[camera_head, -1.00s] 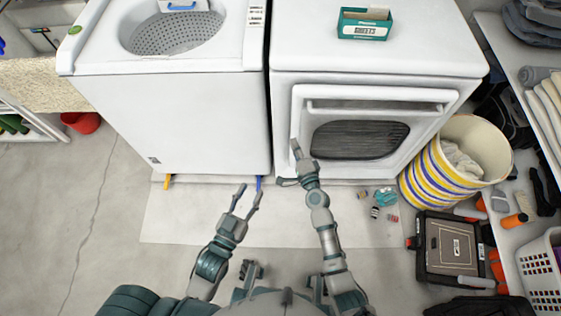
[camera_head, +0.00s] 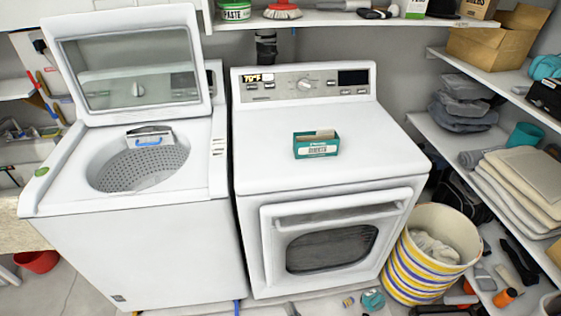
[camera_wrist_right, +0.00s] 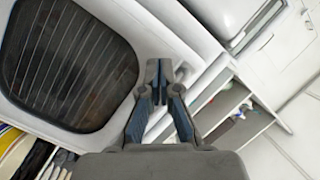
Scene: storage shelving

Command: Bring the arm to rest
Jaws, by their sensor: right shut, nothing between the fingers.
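My right gripper (camera_wrist_right: 159,85) is shut and empty in the right wrist view, its fingertips together. It is in front of the dryer, whose dark ribbed door window (camera_wrist_right: 65,62) fills the left of that view. In the head view only a small tip of my right gripper (camera_head: 293,309) shows at the bottom edge, below the white dryer (camera_head: 330,185). The rest of the right arm is out of the head view. My left gripper is in neither current view.
A white washer (camera_head: 140,240) with its lid up stands left of the dryer. A teal box (camera_head: 316,150) sits on the dryer. A striped basket (camera_head: 408,278) stands right of it. Shelves (camera_head: 440,135) line the right wall. Small items (camera_head: 372,299) lie on the floor.

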